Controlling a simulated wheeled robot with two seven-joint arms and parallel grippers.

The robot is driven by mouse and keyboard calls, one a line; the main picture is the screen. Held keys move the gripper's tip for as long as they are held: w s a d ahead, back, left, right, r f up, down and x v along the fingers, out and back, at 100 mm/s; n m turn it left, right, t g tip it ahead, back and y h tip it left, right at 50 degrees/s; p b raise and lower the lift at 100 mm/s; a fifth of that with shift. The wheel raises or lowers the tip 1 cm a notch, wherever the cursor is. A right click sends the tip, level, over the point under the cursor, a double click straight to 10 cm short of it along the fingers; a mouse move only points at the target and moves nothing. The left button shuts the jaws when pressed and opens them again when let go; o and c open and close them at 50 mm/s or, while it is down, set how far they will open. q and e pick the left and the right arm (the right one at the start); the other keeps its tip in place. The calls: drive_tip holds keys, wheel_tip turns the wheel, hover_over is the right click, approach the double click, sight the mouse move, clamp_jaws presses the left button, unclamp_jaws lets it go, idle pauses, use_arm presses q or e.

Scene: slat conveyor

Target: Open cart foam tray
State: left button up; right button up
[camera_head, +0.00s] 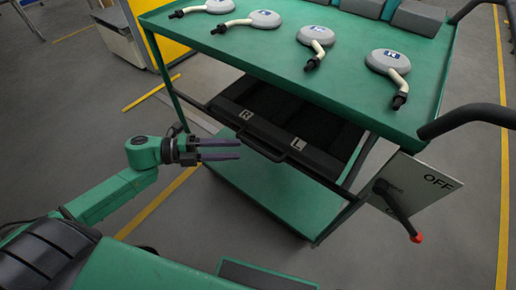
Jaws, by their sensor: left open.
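A green cart (345,77) stands ahead of me. Under its top shelf is a black foam tray (313,157) with R and L labels on its front and a dark handle (262,146). The tray's front part shows below the top shelf; its rear is hidden under it. My left gripper (240,149) is open and empty, its two dark fingers pointing right toward the handle, close to its left end. I cannot tell whether they touch it. My right gripper is not in view.
Several grey discs with pale bent stems, such as one disc (388,61), lie on the cart's top. A lever with a red tip (416,238) and a panel marked OFF (437,181) are on the right. Dark cart handles (470,119) jut out at right.

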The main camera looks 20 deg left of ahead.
sight(257, 147)
use_arm(q)
drive_tip(key=x, duration=0.7)
drive_tip(key=shift+w+d, duration=0.1)
drive_tip(key=shift+w, duration=0.05)
clamp_jaws()
idle(1.0)
